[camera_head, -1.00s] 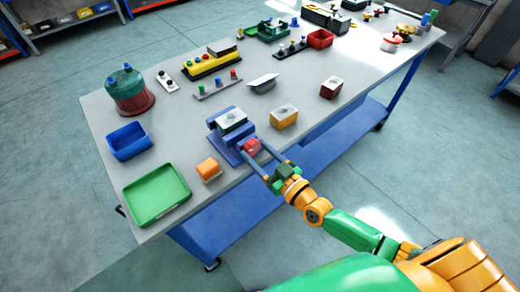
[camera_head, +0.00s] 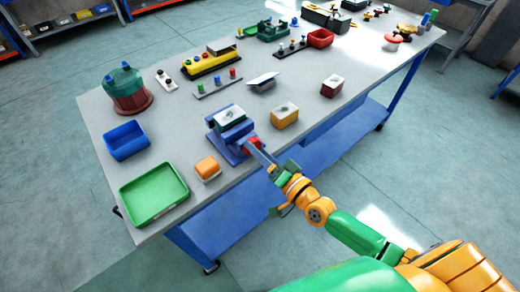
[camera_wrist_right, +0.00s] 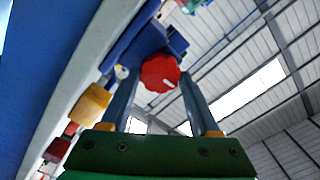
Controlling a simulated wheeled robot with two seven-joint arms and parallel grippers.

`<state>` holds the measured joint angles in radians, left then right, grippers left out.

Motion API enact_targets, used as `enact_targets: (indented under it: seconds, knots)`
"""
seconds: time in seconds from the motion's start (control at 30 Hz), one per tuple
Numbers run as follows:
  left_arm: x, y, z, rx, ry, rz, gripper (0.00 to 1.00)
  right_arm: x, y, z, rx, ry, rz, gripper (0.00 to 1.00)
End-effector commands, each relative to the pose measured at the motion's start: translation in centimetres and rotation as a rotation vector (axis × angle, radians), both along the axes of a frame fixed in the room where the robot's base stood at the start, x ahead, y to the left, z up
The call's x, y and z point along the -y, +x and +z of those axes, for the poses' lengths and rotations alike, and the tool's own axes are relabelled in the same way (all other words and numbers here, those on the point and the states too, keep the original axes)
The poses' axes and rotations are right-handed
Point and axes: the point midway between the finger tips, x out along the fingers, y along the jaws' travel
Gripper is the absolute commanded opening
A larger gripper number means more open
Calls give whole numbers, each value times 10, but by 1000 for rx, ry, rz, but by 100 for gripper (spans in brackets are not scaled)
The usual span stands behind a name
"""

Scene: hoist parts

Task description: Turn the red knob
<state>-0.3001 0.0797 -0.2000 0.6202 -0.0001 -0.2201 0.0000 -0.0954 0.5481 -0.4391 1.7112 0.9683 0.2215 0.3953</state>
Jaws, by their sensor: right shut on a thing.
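The red knob (camera_head: 251,142) is on the front of a blue vise-like device (camera_head: 214,142) near the table's front edge. In the right wrist view, the red knob (camera_wrist_right: 160,73) sits between the two fingers of my right gripper (camera_wrist_right: 158,80), with a pale slot mark on its face. In the head view, my right gripper (camera_head: 258,150) reaches the knob from the front right, its fingers shut on it and partly covering it. My left gripper is not in view.
The table edge (camera_head: 350,130) runs just below my right gripper.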

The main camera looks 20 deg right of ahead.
Motion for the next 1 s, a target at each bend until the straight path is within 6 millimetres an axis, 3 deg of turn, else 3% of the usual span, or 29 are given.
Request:
enact_targets:
  seconds: [0.5, 1.0]
  knots:
    - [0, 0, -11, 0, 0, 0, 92, 2, 0, -4, -131, 352, -3, 7]
    - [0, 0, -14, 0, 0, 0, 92, 2, 0, -5, -172, 453, -3, 7]
